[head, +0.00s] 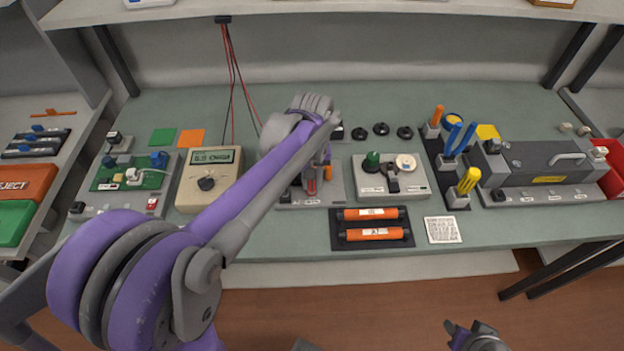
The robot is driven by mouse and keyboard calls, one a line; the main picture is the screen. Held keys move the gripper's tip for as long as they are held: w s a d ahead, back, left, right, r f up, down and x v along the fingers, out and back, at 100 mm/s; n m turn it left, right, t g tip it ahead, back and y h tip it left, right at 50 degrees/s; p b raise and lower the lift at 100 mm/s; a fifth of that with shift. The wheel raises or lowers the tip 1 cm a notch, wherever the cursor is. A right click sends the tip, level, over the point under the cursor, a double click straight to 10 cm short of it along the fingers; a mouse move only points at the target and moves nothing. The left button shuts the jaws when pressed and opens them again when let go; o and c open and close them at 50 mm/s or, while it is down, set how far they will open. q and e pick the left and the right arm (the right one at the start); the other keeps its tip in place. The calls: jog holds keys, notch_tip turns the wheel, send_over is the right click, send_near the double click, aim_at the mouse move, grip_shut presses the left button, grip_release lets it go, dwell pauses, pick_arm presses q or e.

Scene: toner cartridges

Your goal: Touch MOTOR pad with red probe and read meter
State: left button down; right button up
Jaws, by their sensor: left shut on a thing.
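The beige meter (208,180) stands left of centre on the bench, with a dark dial and a lit display; its reading is too small to read surely. Red and black leads (233,75) hang from a clip above and run down behind the meter and my arm. My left gripper (316,178) points down over a grey test fixture (338,190), largely hidden by my own forearm. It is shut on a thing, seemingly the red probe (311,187). I cannot make out the MOTOR pad or whether the tip touches it. My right gripper (462,332) shows only partly at the bottom edge.
A green circuit board fixture (128,178) stands left of the meter. Right of my gripper are a fixture with a green knob (391,180), orange rollers on a dark tray (337,240), upright tools (466,183) and a long grey unit (545,165).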

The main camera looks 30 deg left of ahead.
pick_arm(q)
jog(key=shift+r+p, duration=1.9)
jog(key=shift+r, duration=1.55)
pick_arm(e)
jog(key=r, duration=0.1)
jog(key=w+r, duration=0.1)
jog(key=r, duration=0.3)
jog(key=shift+w, duration=0.35)
pick_arm(q)
jog(key=shift+f, duration=0.1)
pick_arm(e)
jog(key=shift+s, duration=0.1)
